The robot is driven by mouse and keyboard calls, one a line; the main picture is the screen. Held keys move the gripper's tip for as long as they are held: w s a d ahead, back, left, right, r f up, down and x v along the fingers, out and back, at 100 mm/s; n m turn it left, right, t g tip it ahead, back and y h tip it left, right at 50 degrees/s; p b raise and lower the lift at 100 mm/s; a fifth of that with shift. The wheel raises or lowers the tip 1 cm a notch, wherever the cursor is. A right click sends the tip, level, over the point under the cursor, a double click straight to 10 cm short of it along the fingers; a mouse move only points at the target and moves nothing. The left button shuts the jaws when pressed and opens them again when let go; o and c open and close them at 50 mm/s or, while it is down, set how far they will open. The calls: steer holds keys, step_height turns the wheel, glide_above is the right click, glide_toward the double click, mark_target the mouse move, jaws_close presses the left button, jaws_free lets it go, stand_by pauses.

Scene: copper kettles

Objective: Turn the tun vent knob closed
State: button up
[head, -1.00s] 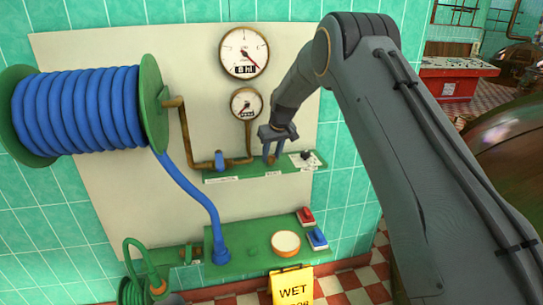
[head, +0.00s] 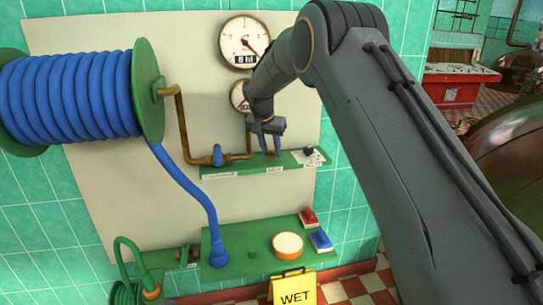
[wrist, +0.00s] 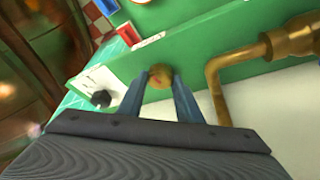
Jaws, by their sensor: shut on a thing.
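A small rounded brass knob with a red mark (wrist: 158,78) sits at the green shelf in the wrist view. My gripper (wrist: 159,88) has one finger on each side of it and is shut on it. In the head view my gripper (head: 270,152) reaches down to the green shelf (head: 245,170), below the gauges, and the knob is hidden there. A small black knob (wrist: 102,98) stands beside a white card; it also shows in the head view (head: 309,151). I cannot read the shelf labels.
A brass pipe (wrist: 213,85) runs close beside my fingers. A blue valve (head: 217,155) sits left of my gripper. My arm partly covers the lower gauge (head: 239,97). A blue hose reel (head: 70,95) hangs at left. A yellow wet-floor sign (head: 294,290) stands below.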

steer(key=shift+a+m+g+h+b, duration=0.1)
steer(key=shift+m+g+h+b, duration=0.2)
steer(key=shift+m+b, duration=0.45)
steer(key=shift+m, duration=0.25)
steer(key=o, duration=1)
steer(key=shift+o, duration=0.2)
steer(key=b+v, duration=0.2)
steer(key=v, duration=0.5)
steer(key=shift+s+r, duration=0.2)
steer(key=shift+r, duration=0.15)
steer(key=shift+a, duration=0.15)
